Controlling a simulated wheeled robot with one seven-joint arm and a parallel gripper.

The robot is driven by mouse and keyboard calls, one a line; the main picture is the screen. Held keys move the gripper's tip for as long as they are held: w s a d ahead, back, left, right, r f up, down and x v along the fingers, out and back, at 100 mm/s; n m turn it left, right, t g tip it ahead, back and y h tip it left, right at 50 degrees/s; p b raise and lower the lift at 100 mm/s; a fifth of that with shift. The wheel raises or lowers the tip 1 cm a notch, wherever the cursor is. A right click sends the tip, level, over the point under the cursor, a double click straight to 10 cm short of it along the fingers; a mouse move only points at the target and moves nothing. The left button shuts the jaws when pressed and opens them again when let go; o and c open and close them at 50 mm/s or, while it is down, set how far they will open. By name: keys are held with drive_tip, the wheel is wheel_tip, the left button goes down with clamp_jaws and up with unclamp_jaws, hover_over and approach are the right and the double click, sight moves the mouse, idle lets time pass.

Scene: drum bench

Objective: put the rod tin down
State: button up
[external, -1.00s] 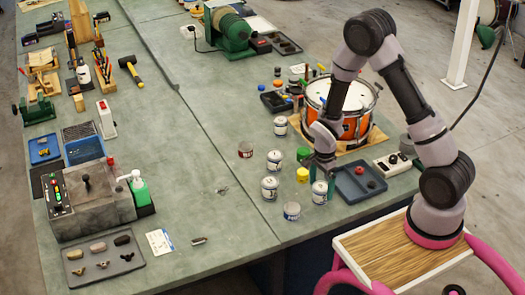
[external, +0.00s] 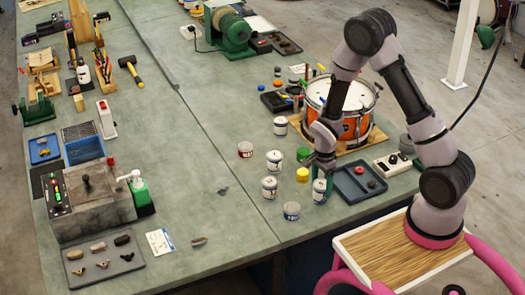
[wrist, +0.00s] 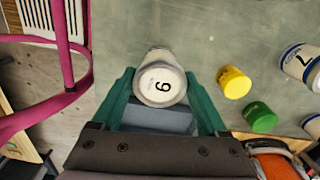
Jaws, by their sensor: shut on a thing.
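The rod tin (wrist: 162,82) is between my gripper's fingers in the wrist view. It is a pale round tin whose white top bears a 6 or a 9; which one depends on the way it is read. My gripper (wrist: 161,78) is shut on it, with a green finger against each side. In the external view my gripper (external: 320,188) is low at the bench's near right side, beside the dark tray. I cannot tell whether the tin's base touches the bench.
A yellow pot (wrist: 233,82), a green pot (wrist: 260,117) and a tin marked 7 (wrist: 301,63) stand to the right. The blue-grey tray (external: 345,184) is close by. The drum (external: 345,105) is behind.

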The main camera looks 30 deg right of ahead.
drive_tip(key=r, duration=0.8)
drive_tip(key=shift+w+a+r, duration=0.1)
drive_tip(key=shift+w+r, duration=0.15)
drive_tip(key=shift+w, duration=0.1)
drive_tip(key=w+a+r, duration=0.1)
drive_tip(key=w+a, duration=0.3)
drive_tip(key=w, duration=0.8)
drive_tip(key=w+a+r, duration=0.2)
drive_tip(key=w+a, duration=0.1)
drive_tip(key=w, duration=1)
hover_over(245, 146)
wheel_tip(245, 146, down, 8)
drive_tip(key=shift+w+d+r, duration=0.1)
drive_tip(key=o, duration=1.5)
drive_tip(key=shift+f, duration=0.2)
drive_tip(key=shift+c, duration=0.2)
drive_tip(key=shift+r, duration=0.1)
